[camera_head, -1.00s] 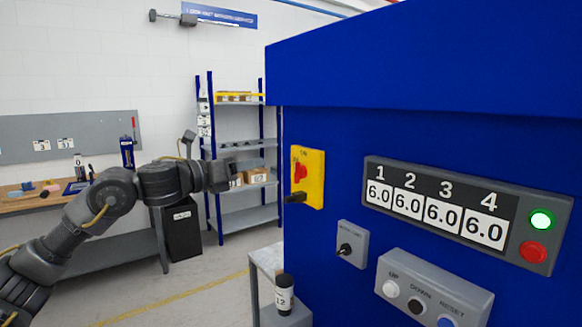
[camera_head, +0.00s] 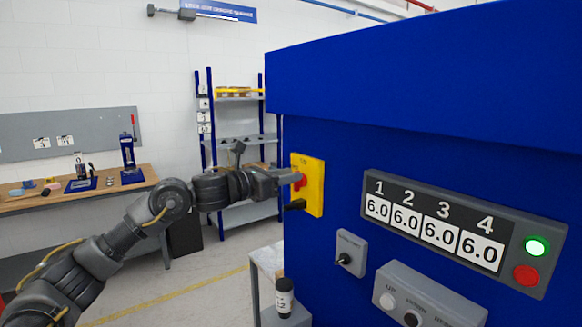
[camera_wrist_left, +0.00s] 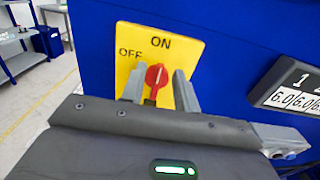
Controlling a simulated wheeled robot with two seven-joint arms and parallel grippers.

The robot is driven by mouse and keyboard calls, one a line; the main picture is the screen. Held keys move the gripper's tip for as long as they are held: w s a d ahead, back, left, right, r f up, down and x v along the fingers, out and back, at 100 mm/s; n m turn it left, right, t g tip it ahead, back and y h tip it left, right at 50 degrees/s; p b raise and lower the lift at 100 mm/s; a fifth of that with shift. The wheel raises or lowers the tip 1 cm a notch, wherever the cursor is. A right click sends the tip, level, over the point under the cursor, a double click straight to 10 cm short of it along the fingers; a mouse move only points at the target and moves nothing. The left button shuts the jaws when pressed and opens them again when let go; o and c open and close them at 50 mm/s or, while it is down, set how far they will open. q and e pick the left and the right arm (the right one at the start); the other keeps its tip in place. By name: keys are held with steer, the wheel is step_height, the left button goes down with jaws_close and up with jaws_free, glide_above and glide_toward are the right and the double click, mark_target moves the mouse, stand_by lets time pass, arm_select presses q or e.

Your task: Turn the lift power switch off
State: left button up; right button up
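The lift power switch is a red rotary knob (camera_wrist_left: 157,77) on a yellow plate (camera_head: 316,186) on the blue machine's left part. In the left wrist view the plate (camera_wrist_left: 182,45) reads ON at the top and OFF at the upper left. The knob stands roughly upright, its top toward ON. My left gripper (camera_head: 293,179) reaches the plate from the left. In the left wrist view its two fingers (camera_wrist_left: 158,88) are apart, one on each side of the knob, with gaps visible. Whether they touch the knob cannot be told. My right gripper is not in view.
The blue machine (camera_head: 420,85) fills the right side. It carries a display panel (camera_head: 434,221) reading 6.0 in each field, a lit green lamp (camera_head: 536,246), a small selector box (camera_head: 350,252) and a button box (camera_head: 428,298). A bottle (camera_head: 284,296) stands below. Shelves and a workbench stand behind.

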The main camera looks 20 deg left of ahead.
arm_select(q)
steer(key=shift+x, duration=0.8)
steer(key=shift+c, duration=0.4)
